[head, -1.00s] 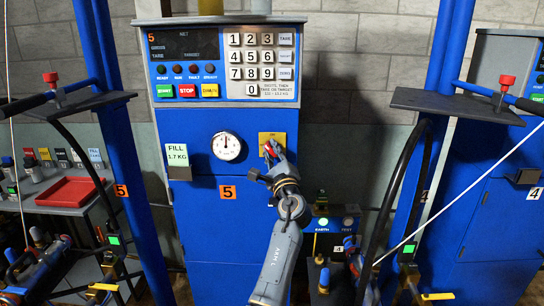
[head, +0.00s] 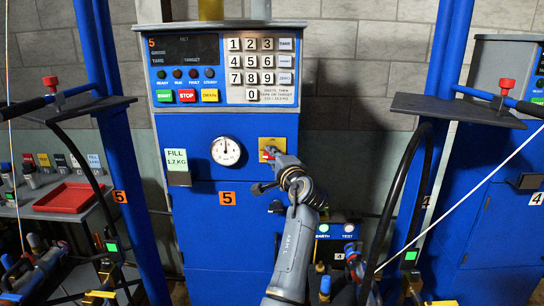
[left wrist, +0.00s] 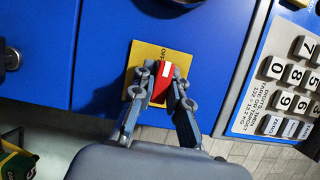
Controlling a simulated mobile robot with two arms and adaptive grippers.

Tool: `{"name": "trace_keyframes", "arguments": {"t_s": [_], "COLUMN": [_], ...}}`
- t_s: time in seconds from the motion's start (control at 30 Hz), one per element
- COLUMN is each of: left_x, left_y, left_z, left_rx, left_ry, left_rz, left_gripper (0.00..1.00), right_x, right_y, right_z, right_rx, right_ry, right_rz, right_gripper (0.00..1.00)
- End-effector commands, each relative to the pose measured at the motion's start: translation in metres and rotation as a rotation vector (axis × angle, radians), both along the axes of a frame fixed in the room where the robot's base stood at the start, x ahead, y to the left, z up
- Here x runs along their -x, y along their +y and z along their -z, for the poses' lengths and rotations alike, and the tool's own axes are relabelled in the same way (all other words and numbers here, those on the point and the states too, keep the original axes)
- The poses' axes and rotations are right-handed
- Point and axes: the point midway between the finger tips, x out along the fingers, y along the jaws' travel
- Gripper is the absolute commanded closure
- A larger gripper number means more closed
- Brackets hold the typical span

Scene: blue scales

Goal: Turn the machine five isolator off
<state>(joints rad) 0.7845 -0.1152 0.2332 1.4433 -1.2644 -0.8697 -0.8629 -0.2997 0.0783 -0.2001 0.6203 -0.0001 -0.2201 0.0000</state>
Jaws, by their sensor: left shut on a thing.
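Machine five is the blue cabinet (head: 240,235) with an orange 5 label. Its isolator has a yellow plate (head: 279,142) with a red handle (head: 265,154). My left gripper (head: 271,160) reaches up from below and is shut on the handle. In the left wrist view the red handle (left wrist: 164,80), with a white mark, sits between both fingers (left wrist: 162,90). The yellow plate (left wrist: 146,53) there shows the word OFF beside the handle. The gripper partly hides the handle and plate in the head view. My right gripper is not in view.
A keypad panel (head: 262,65) and start, stop and drain buttons (head: 187,95) sit above. A round gauge (head: 226,149) and a FILL card (head: 177,160) are left of the isolator. Blue posts (head: 135,180) stand either side. An earth and test box (head: 337,228) is low right.

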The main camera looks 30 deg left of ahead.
Motion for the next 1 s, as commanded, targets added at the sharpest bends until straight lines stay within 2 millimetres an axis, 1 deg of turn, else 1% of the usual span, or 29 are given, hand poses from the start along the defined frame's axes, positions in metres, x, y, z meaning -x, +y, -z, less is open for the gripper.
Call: {"name": "trace_keyframes", "arguments": {"t_s": [0.2, 0.63, 0.67, 0.7, 0.77, 1.0], "left_x": [0.0005, 0.0004, 0.0004, 0.0004, 0.0004, 0.0003], "left_y": [0.0006, 0.0007, 0.0007, 0.0007, 0.0007, 0.0003], "left_z": [0.0011, 0.0017, 0.0018, 0.0018, 0.0016, 0.0008], "left_rx": [0.038, 0.045, 0.044, 0.044, 0.044, 0.042], "left_ry": [-0.020, -0.024, -0.024, -0.024, -0.024, -0.024], "left_rz": [-0.002, -0.002, -0.002, -0.002, -0.002, -0.001], "left_gripper": [1.00, 1.00, 0.81, 0.73, 0.62, 0.62], "right_x": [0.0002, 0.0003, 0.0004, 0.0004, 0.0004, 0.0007], "right_y": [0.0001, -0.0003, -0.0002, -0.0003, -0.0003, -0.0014], "right_z": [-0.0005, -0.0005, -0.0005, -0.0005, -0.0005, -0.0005], "right_rx": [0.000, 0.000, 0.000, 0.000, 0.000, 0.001], "right_ry": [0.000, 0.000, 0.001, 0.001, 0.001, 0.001], "right_rz": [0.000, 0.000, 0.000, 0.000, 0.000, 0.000], "right_gripper": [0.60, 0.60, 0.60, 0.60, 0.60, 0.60]}}
